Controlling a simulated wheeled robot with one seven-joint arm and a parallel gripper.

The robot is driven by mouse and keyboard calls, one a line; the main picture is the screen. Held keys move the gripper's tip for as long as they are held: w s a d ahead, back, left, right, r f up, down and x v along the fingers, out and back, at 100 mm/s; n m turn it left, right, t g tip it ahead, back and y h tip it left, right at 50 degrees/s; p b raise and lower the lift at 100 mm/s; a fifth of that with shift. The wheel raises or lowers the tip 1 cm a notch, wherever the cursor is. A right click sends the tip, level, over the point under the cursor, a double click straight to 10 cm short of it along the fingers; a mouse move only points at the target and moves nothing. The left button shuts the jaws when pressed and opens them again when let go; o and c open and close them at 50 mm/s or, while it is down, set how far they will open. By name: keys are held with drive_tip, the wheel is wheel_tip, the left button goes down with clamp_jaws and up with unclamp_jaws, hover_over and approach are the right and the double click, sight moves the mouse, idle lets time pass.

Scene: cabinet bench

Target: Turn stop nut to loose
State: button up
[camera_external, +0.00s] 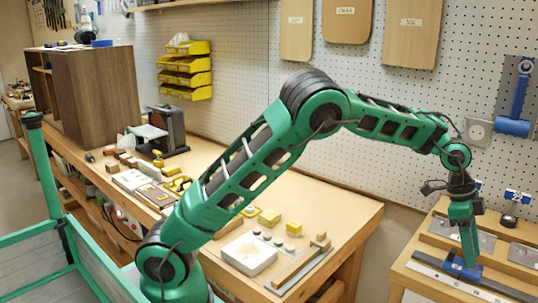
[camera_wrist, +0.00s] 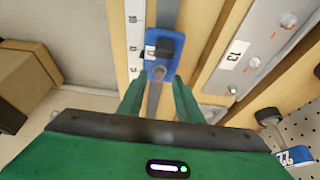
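A blue stop block (camera_wrist: 172,42) sits on a metal rail in the wrist view. It carries a dark block-like part (camera_wrist: 157,50) and a small round grey part (camera_wrist: 158,72) on its near side; I cannot tell which is the nut or how tight it is. My gripper (camera_wrist: 159,84) is open, its two green fingers apart on either side of the near end of the stop, with nothing visible held between them. In the external view my gripper (camera_external: 470,262) points down at the blue stop (camera_external: 460,268) and partly hides it.
A metal plate labelled 13 (camera_wrist: 237,50) lies right of the stop in the wrist view, and a blue tag labelled 22 (camera_wrist: 294,156) is at lower right. A long ruler-like strip (camera_external: 440,275) runs along the bench front. A pegboard wall (camera_external: 300,50) stands behind.

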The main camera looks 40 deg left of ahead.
drive_tip(key=shift+d+f, duration=0.25)
drive_tip(key=shift+f, duration=0.35)
clamp_jaws()
